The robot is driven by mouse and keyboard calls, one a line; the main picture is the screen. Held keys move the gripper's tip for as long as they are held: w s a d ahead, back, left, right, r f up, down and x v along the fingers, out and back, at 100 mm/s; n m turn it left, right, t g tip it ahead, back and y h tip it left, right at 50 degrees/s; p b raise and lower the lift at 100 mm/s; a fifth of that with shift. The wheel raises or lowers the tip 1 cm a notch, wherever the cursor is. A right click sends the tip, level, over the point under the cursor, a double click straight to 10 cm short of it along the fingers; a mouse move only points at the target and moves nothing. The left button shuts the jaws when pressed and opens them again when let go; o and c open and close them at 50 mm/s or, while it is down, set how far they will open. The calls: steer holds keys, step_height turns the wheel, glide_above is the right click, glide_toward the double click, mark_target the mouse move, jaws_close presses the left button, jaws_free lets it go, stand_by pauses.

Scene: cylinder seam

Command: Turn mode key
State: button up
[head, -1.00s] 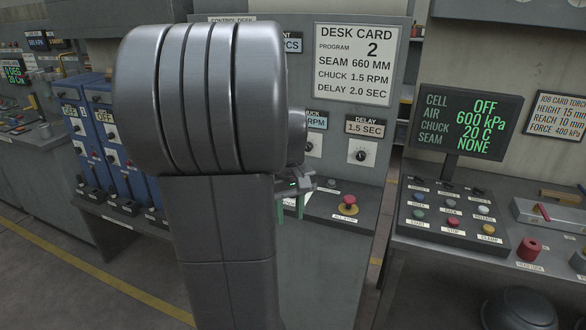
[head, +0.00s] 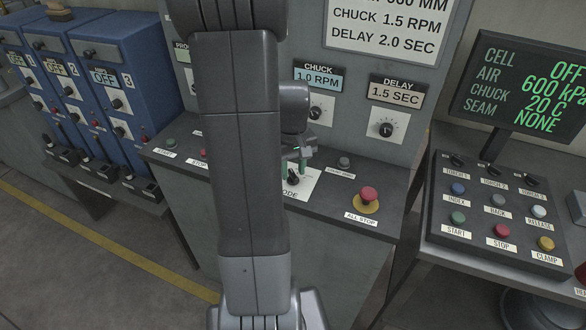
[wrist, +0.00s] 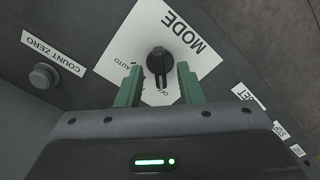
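The mode key is a black knob (wrist: 158,62) on a white plate marked MODE (wrist: 182,32) in the wrist view. AUTO and what looks like OFF are printed on the plate; the key's long grip runs up and down the picture. My gripper (wrist: 158,86) has two green fingers spread apart, with the key between and slightly beyond their tips. I cannot tell whether they touch it. In the head view the key (head: 293,178) shows just below my gripper (head: 299,166), partly hidden by my arm.
A red ALL STOP button (head: 368,195) and a grey button (head: 344,162) sit right of the key. CHUCK (head: 317,109) and DELAY (head: 386,125) dials are on the upright panel behind. A separate button console (head: 495,213) stands at right. My arm hides the desk's middle.

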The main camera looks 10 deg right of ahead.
steer(key=shift+f, duration=0.35)
jaws_close()
steer(key=m, duration=0.4)
steer(key=shift+b, duration=0.35)
steer(key=m, duration=0.4)
steer(key=shift+m, duration=0.3)
stand_by(0.4)
